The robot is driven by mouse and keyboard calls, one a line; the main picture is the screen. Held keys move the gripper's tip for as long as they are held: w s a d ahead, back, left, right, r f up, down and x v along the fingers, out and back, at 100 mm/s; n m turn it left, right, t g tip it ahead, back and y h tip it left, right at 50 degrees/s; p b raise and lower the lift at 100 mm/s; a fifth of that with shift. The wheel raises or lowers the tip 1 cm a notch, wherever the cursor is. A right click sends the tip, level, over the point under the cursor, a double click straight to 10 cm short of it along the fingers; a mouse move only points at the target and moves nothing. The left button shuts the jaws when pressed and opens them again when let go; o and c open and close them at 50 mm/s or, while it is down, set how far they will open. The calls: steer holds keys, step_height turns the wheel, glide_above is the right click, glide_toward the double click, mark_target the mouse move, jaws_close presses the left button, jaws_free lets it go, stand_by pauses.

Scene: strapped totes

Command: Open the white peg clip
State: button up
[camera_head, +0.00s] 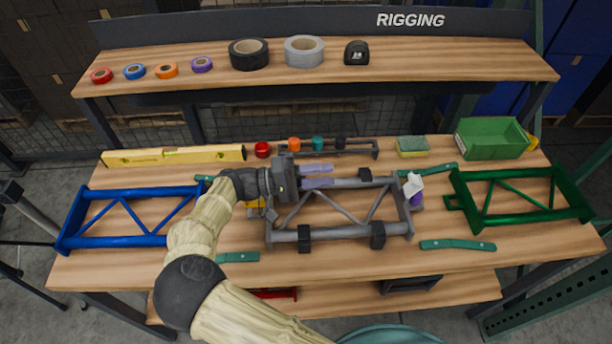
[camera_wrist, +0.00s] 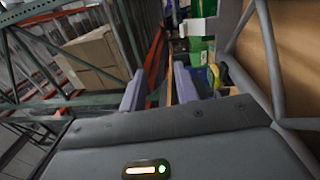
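The white peg clip (camera_head: 415,184) is at the right end of the grey truss frame (camera_head: 345,235), with a purple part (camera_head: 416,199) just below it. A white block that looks like the clip also shows at the top of the wrist view (camera_wrist: 196,28). Whether the clip is open or shut is too small to tell. My gripper (camera_head: 332,175) is above the left part of the grey frame, its lilac fingers pointing right toward the clip but well short of it. The fingers are apart with nothing between them, as the wrist view (camera_wrist: 158,72) also shows.
Black clips (camera_head: 304,237) (camera_head: 377,234) sit on the grey frame's near bar. A blue frame (camera_head: 115,241) lies left and a green frame (camera_head: 530,218) right. Green straps (camera_head: 457,245) lie on the bench. A green bin (camera_head: 490,140) and sponge (camera_head: 412,147) stand behind. A tape shelf is at the back.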

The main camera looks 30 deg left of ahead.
steer(key=v, duration=0.3)
steer(key=shift+s+a+r+b, duration=0.1)
steer(key=shift+b, duration=0.25)
stand_by(0.5)
